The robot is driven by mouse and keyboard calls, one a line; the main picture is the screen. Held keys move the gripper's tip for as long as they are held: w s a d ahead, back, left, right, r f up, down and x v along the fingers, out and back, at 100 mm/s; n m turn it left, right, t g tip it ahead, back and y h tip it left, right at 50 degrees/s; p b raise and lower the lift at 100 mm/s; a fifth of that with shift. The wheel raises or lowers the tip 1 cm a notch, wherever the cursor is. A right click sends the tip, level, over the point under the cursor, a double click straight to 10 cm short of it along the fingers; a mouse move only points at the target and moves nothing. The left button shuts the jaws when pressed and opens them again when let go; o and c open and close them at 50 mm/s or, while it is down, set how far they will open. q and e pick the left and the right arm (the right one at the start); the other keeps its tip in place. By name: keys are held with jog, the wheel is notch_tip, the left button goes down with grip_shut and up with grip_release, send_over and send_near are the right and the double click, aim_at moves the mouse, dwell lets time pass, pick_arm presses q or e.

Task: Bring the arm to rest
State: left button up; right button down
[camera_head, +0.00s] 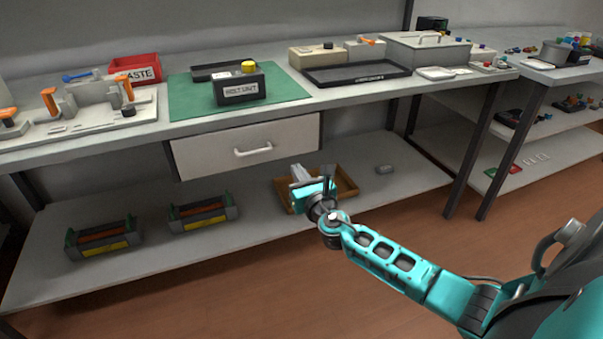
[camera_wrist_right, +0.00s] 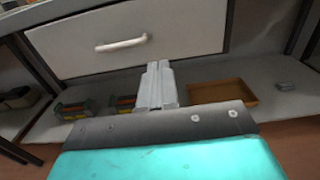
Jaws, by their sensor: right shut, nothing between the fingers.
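My right arm is teal and comes in from the lower right of the head view. My right gripper (camera_head: 298,173) is shut and empty, in front of the workbench. It stands out before the lower shelf, near the drawer (camera_head: 247,146), and partly covers a brown tray (camera_head: 346,187) in the head view. In the right wrist view the pale fingers of the right gripper (camera_wrist_right: 156,84) lie together, below the drawer handle (camera_wrist_right: 121,43). No contact with the bench can be seen. My left gripper is not in view.
Open floor (camera_head: 250,300) lies in front.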

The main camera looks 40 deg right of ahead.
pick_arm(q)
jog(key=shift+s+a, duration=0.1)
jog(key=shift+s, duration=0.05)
pick_arm(e)
jog(key=shift+v, duration=0.75)
jog(key=s+a+f+m+g+y, duration=0.3)
jog(key=s+a+f+m, duration=0.2)
jog(key=s+a+m, duration=0.55)
jog(key=s+a+f+m+g+y, duration=0.25)
jog(key=s+a+f+m, duration=0.4)
jog(key=m, duration=0.65)
jog(key=s+a+r+m+g+y, duration=0.1)
jog(key=s+a+m, duration=0.3)
jog(key=s+m, duration=0.15)
pick_arm(q)
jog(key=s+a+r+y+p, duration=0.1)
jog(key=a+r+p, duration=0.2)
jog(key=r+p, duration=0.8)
jog(key=p, duration=0.5)
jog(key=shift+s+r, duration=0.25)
pick_arm(e)
notch_tip(320, 180, up, 12)
jog(key=s+d+m, duration=0.1)
jog(key=d, duration=0.1)
jog(key=shift+s+m, duration=0.3)
jog(key=shift+m, duration=0.1)
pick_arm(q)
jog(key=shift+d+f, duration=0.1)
pick_arm(e)
jog(key=shift+h, duration=0.25)
